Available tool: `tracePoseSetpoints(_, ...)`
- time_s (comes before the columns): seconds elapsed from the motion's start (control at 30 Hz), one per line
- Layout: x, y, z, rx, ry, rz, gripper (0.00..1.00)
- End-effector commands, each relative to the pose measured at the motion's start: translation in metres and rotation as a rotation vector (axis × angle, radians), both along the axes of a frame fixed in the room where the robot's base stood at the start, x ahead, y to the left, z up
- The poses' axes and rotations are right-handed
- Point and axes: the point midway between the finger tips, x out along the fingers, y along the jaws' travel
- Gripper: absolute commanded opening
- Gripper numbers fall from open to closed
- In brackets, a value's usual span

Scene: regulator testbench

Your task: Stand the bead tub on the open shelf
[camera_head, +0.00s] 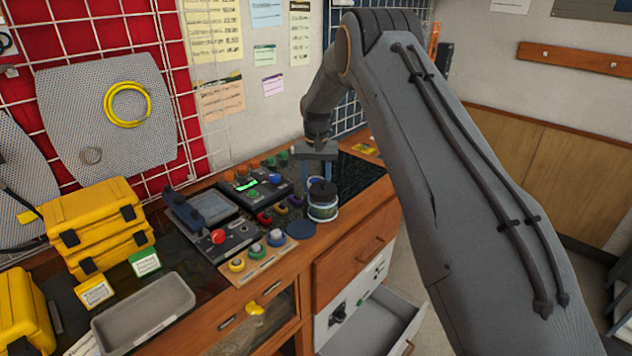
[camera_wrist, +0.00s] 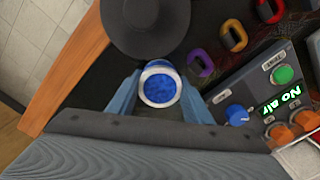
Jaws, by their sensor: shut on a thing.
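The bead tub (camera_head: 322,211) is a small round tub with a dark top and a pale band, at the right part of the bench. In the wrist view its end shows as a white ring around blue (camera_wrist: 160,88). My gripper (camera_head: 319,184) points down from above, its blue fingers closed on either side of the tub; in the wrist view they flank it (camera_wrist: 160,98). The tub looks upright. I cannot tell whether its base touches the bench.
A dark round disc (camera_head: 300,229) lies beside the tub and also shows in the wrist view (camera_wrist: 118,38). A control panel (camera_head: 240,238) with coloured knobs stands left. A grey tray (camera_head: 143,315) and yellow cases (camera_head: 95,220) are further left. A drawer (camera_head: 378,325) is pulled out below.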

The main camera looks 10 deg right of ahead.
Motion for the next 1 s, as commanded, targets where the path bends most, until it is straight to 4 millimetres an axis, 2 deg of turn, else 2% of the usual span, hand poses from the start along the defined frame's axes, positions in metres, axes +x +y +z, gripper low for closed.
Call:
tracePoseSetpoints(0.3, 0.000, -0.001, -0.003, 0.000, 0.000, -0.001, 0.21)
tracePoseSetpoints(0.33, 0.000, -0.001, -0.003, 0.000, 0.000, -0.001, 0.47)
tracePoseSetpoints(0.43, 0.000, -0.001, -0.003, 0.000, 0.000, -0.001, 0.64)
tracePoseSetpoints(0.77, 0.000, -0.001, -0.001, 0.000, 0.000, -0.001, 0.64)
tracePoseSetpoints(0.87, 0.001, -0.001, 0.006, 0.000, -0.002, -0.001, 0.64)
tracePoseSetpoints(1.0, 0.002, -0.001, 0.027, 0.000, -0.004, -0.001, 0.64)
